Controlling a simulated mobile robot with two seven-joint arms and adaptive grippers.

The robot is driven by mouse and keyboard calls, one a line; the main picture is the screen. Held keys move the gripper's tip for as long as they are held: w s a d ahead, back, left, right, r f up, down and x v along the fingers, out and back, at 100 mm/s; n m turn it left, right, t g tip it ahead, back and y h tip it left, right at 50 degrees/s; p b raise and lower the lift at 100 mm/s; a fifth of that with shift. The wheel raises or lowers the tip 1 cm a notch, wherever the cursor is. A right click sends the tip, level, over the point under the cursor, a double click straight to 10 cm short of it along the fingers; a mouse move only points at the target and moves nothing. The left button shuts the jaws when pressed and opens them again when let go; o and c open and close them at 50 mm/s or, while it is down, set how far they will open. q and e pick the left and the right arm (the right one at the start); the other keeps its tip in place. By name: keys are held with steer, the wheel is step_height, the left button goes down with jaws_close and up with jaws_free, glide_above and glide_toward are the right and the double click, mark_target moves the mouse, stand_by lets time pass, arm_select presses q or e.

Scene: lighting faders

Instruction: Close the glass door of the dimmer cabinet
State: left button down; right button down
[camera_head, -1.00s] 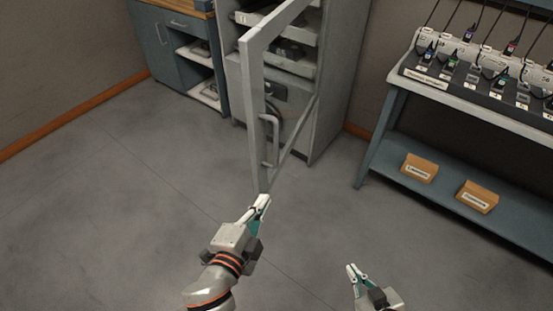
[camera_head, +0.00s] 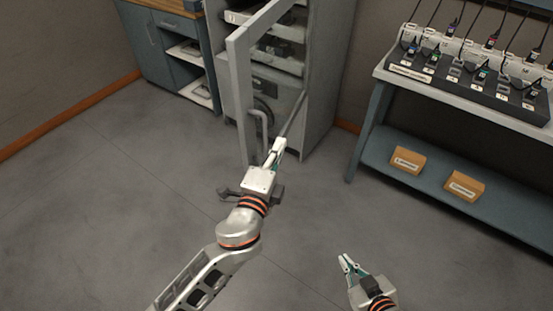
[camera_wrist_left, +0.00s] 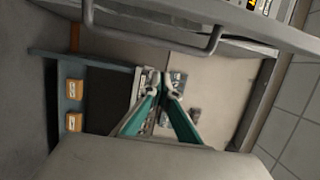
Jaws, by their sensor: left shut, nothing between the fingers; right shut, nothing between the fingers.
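The dimmer cabinet (camera_head: 323,75) stands at the back with its grey-framed glass door (camera_head: 239,85) swung open toward me. The door's bar handle (camera_head: 264,128) is on its free-edge side. My left gripper (camera_head: 279,145) is shut and empty, close to the lower end of the handle in the head view; whether it touches the door I cannot tell. In the left wrist view the handle (camera_wrist_left: 150,50) runs across above the fingertips (camera_wrist_left: 161,78), with nothing between them. My right gripper (camera_head: 346,262) is shut and empty, low over open floor, away from the door.
A blue-grey bench (camera_head: 365,125) with a fader console (camera_head: 470,80) stands at the right, with two labelled boxes (camera_head: 408,160) on its lower shelf. A blue-grey cupboard (camera_head: 150,45) stands left of the cabinet. The floor (camera_head: 110,190) on the left is clear.

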arm_select(q)
steer(key=shift+w+a, duration=0.4)
steer(key=shift+a, duration=0.3)
steer(key=shift+w+a, duration=0.35)
steer(key=shift+a, duration=0.35)
steer(key=shift+a, duration=0.1)
